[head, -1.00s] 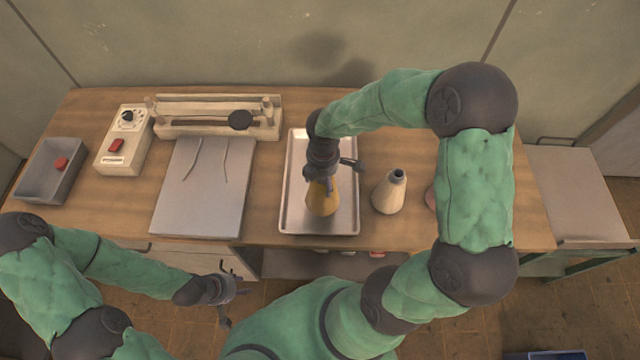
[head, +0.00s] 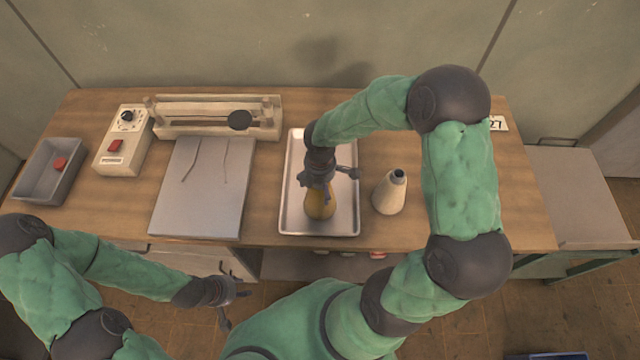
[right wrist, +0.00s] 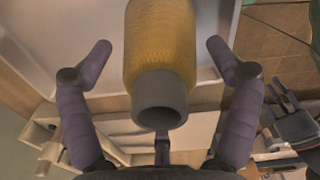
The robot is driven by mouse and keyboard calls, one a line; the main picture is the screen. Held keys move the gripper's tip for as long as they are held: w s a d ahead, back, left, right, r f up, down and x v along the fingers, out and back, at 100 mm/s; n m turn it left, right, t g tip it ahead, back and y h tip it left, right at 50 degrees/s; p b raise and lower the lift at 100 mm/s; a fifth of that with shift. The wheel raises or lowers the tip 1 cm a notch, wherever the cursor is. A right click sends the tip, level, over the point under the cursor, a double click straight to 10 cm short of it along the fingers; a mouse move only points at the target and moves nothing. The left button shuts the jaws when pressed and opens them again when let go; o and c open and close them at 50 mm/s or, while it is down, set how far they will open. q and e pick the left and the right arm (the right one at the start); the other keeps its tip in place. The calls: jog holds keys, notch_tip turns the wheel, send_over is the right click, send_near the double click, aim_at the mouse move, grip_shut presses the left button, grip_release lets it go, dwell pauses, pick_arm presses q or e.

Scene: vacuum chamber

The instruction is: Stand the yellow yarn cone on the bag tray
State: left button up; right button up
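The yellow yarn cone (head: 319,205) is on the metal bag tray (head: 290,215), near its front half, and looks upright. My right gripper (head: 326,178) is above it and hides its upper part in the head view. In the right wrist view the yarn cone (right wrist: 160,45) shows its grey tip close to the camera. The right gripper's fingers (right wrist: 157,48) are spread on either side of it, with visible gaps. My left gripper (head: 231,303) is open and empty, low in front of the table.
A cream cone (head: 389,194) with a dark tip stands just right of the tray. To the left are a grey plate (head: 200,205), a sealer-like bar device (head: 215,103), a control box (head: 124,140) and a grey bin (head: 50,175) holding a red object.

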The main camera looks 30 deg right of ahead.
dwell(0.3)
notch_tip(320, 180, up, 12)
jog(key=p, duration=0.1)
jog(key=shift+r+p, duration=0.15)
jog(key=shift+p, duration=0.25)
jog(key=shift+s, duration=0.1)
